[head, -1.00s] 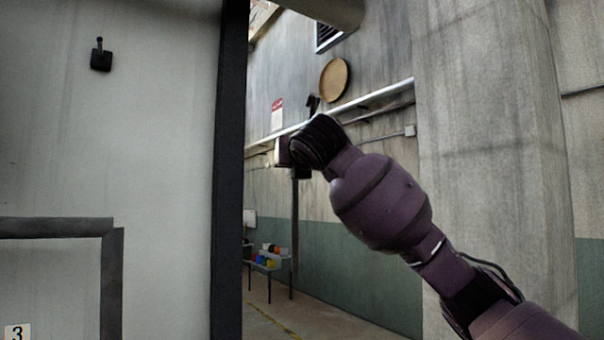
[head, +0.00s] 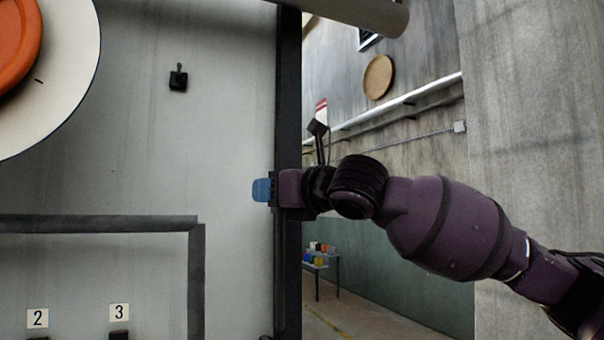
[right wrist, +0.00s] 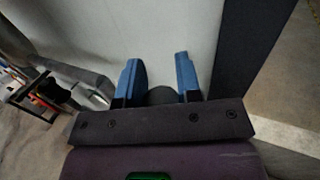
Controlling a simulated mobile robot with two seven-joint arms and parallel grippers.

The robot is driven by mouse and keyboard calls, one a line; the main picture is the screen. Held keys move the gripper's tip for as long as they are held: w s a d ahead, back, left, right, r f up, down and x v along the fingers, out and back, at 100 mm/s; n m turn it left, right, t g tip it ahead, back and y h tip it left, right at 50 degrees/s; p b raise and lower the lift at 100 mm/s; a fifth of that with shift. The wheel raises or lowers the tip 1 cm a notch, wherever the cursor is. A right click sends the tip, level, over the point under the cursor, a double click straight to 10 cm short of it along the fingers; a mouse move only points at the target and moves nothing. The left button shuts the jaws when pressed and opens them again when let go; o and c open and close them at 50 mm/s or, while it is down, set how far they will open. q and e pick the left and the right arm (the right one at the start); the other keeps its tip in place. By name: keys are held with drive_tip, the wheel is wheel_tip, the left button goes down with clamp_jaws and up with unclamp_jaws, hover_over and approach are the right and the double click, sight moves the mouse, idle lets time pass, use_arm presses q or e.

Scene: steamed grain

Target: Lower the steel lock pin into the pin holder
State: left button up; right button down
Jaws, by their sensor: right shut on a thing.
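My right gripper (head: 262,190) is at the right edge of the pale panel in the head view, its blue fingers pointing left. In the right wrist view, the two blue fingers of my right gripper (right wrist: 158,82) stand apart. A dark grey rounded thing, apparently the steel lock pin (right wrist: 162,96), shows low between them; the gripper is shut on it. Most of it is hidden, and I see no pin sticking out in the head view. I cannot make out the pin holder for certain. My left gripper is not in view.
The pale panel (head: 230,130) carries a small black block with a stub (head: 178,80), a dark angled frame (head: 100,223) and labels 2 (head: 37,318) and 3 (head: 119,311). An orange disc (head: 14,40) on a white disc (head: 72,70) is at upper left. A dark post (head: 288,100) edges the panel.

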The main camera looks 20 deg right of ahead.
drive_tip(key=shift+n+y, duration=0.3)
drive_tip(key=shift+s+a+f, duration=0.15)
drive_tip(key=shift+a+f, duration=0.15)
drive_tip(key=shift+f, duration=0.35)
drive_tip(key=shift+s+a+f, duration=0.1)
drive_tip(key=shift+a+f, duration=0.2)
drive_tip(key=shift+f, duration=0.35)
drive_tip(key=shift+s+a+f, duration=0.15)
drive_tip(key=shift+a+f, duration=0.15)
drive_tip(key=shift+f, duration=0.35)
drive_tip(key=shift+a+f, duration=0.1)
drive_tip(key=shift+f, duration=0.2)
idle(1.4)
